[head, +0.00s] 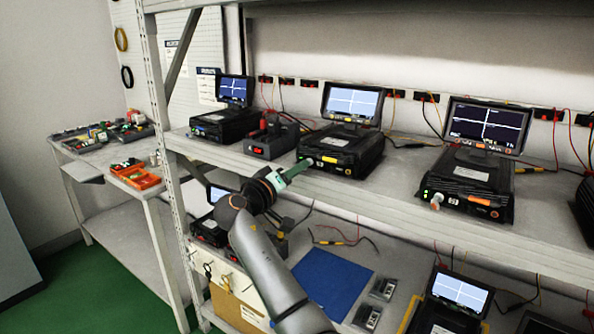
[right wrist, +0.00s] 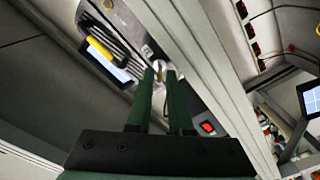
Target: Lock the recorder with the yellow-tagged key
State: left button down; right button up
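The middle recorder (head: 349,155) stands on the upper shelf, its screen lit and a yellow label on its front. My right gripper (head: 301,170) reaches from the front to the left end of that front panel. In the right wrist view my green fingers (right wrist: 160,72) are nearly together around a small pale metallic piece (right wrist: 157,66) that looks like the key. Its tag is not clear, and I cannot tell whether it sits in the lock. The recorder's front (right wrist: 108,48) lies just beyond the fingertips. My left gripper is out of view.
A box with a red switch (head: 258,149) stands left of the recorder. Other recorders stand at left (head: 225,121) and right (head: 470,185). Cables run along the shelf back. Below lie a blue mat (head: 335,284) and small hanging items (head: 208,270). The shelf right of the middle recorder is partly clear.

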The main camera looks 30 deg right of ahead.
jog(key=shift+a, duration=0.15)
pick_arm(q)
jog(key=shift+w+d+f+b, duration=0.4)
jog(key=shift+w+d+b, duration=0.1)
jog(key=shift+b, duration=0.4)
pick_arm(e)
jog(key=v, duration=1.2)
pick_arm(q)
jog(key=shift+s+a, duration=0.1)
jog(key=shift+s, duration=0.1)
pick_arm(e)
jog(key=shift+s+a, duration=0.1)
jog(key=shift+a, duration=0.05)
